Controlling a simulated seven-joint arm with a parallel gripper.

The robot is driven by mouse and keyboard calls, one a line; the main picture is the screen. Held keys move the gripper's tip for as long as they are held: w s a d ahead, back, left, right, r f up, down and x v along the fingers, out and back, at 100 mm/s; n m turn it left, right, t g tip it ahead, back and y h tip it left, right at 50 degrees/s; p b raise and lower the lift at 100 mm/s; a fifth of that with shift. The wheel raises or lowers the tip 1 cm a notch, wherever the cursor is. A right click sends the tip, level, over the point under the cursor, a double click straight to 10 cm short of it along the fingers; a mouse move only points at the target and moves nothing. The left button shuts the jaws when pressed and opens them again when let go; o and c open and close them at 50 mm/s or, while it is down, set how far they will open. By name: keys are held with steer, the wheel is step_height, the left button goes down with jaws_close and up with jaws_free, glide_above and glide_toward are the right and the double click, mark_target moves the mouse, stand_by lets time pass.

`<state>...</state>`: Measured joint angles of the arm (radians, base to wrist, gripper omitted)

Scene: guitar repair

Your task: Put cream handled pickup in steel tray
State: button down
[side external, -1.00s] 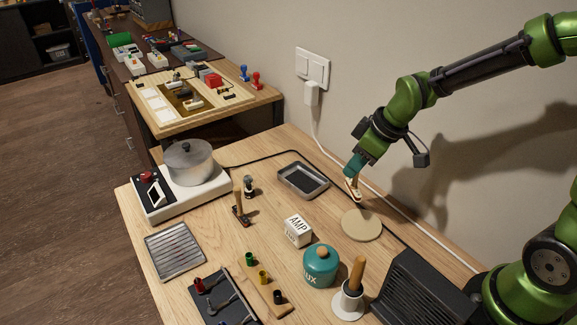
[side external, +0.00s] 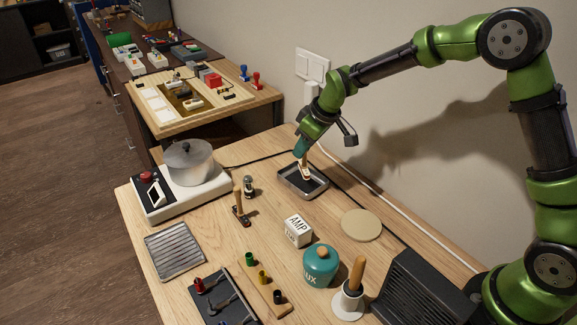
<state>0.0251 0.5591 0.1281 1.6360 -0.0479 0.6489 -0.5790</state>
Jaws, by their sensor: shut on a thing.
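My gripper (side external: 303,156) is shut on the cream handled pickup (side external: 305,172). My gripper's fingertips are small and partly hidden in this view.
A hot plate with a pot (side external: 190,163) stands left of the tray. Another handled piece (side external: 240,212) and a small dark-and-silver one (side external: 249,187) stand in front. The round cream disc (side external: 361,225) is bare. A ribbed metal tray (side external: 174,251), AMP block (side external: 298,231) and teal jar (side external: 320,265) are nearer.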

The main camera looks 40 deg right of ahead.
mark_target(301, 165)
steer(key=shift+w, duration=0.35)
steer(key=shift+f, duration=1.8)
steer(key=shift+s+f, duration=0.1)
steer(key=shift+f, duration=0.05)
steer(key=c, duration=1.1)
jaws_free()
steer(key=shift+o, duration=0.2)
